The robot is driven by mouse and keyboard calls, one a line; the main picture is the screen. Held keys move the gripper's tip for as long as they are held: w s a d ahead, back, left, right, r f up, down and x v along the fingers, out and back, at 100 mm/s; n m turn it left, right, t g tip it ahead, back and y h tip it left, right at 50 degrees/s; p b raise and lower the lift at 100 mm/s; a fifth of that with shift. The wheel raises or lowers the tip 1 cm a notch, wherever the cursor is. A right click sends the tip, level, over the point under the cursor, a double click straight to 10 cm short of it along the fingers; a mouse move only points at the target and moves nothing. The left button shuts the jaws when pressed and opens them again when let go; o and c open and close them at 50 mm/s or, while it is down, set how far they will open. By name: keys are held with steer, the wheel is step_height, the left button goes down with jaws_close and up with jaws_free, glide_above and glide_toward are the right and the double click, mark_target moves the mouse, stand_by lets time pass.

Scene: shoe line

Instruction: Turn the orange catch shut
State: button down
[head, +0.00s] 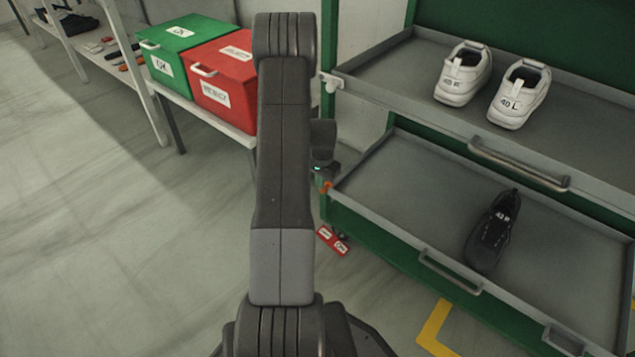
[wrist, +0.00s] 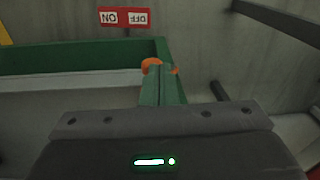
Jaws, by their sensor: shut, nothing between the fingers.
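The orange catch (head: 327,187) is at the left front corner of the lower shelf tray of the green rack, partly hidden by my arm. In the wrist view the orange catch (wrist: 151,64) shows just past my fingertips, which cover part of it. My gripper (wrist: 162,68) is shut with its two fingers together and nothing between them. Its tips overlap the catch in the picture; I cannot tell whether they touch. In the head view my arm hides most of the gripper.
The lower tray (head: 390,205) holds a black shoe (head: 490,235). White shoes (head: 463,75) stand above. Green (head: 180,50) and red (head: 222,80) boxes sit left. Floor is open at left.

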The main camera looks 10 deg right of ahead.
steer(key=s+d+f+b, duration=0.1)
steer(key=s+d+f, duration=0.2)
steer(key=s+f, duration=0.1)
steer(key=shift+s+d+f, duration=0.2)
steer(key=shift+d+f, duration=0.05)
steer(key=shift+f, duration=0.45)
stand_by(0.4)
stand_by(0.3)
steer(key=s+d+r+p, duration=0.4)
steer(key=s+d+r, duration=0.1)
steer(key=s+r, duration=0.2)
steer(key=shift+s+d, duration=0.2)
steer(key=shift+s, duration=0.7)
